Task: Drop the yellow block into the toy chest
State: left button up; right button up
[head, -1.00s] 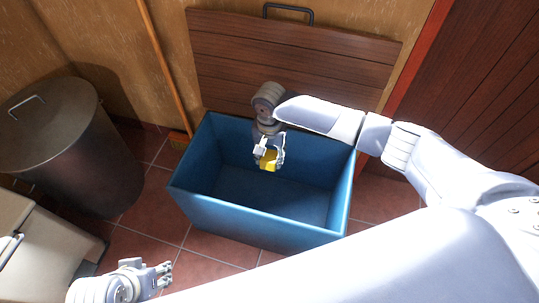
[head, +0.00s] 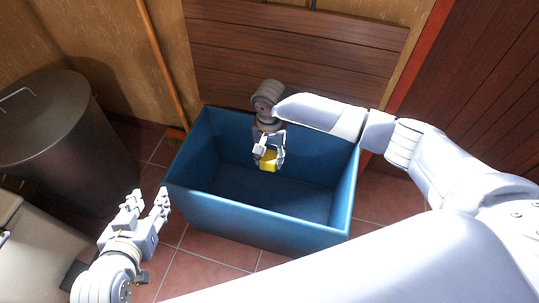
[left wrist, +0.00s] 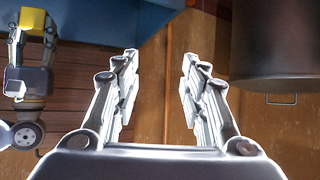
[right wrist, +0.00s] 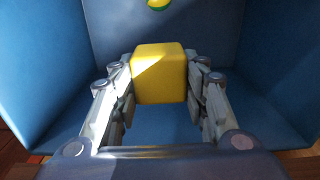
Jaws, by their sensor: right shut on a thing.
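The toy chest (head: 262,222) is an open blue box on the tiled floor, its wooden lid (head: 290,60) raised against the wall. My right gripper (head: 269,155) is inside the chest opening and shut on the yellow block (head: 268,161). In the right wrist view the yellow block (right wrist: 159,73) sits between the fingers, with blue chest walls around it. My left gripper (head: 148,203) is open and empty, outside the chest near its left front corner. Its spread fingers also show in the left wrist view (left wrist: 160,75).
A dark metal bin (head: 65,140) stands to the left, with a pale bin (head: 25,250) in front of it. A wooden stick (head: 160,60) leans on the wall. A small yellow-green round thing (right wrist: 158,4) shows in the chest in the right wrist view.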

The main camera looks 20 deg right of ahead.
aim_at(270, 155)
jog(key=shift+f+b, duration=0.3)
jog(key=shift+b, duration=0.1)
pick_arm(q)
jog(key=shift+w+d+r+t+h, duration=0.15)
jog(key=shift+w+d+r+t, duration=0.1)
jog(key=shift+w+r+t, duration=0.4)
jog(key=shift+w+d+r+t+h, duration=0.1)
jog(key=shift+w+d+r+t, duration=0.25)
jog(key=shift+r, duration=0.65)
jog(key=shift+w+d+r+t+h, duration=0.15)
jog(key=shift+w+r+t, duration=0.4)
jog(key=shift+r, duration=0.25)
pick_arm(e)
jog(key=o, duration=1.1)
jog(key=shift+o, duration=0.2)
jog(key=shift+f, duration=0.1)
notch_tip(270, 155, up, 12)
pick_arm(q)
jog(key=shift+s, duration=0.1)
pick_arm(e)
jog(key=shift+s, duration=0.1)
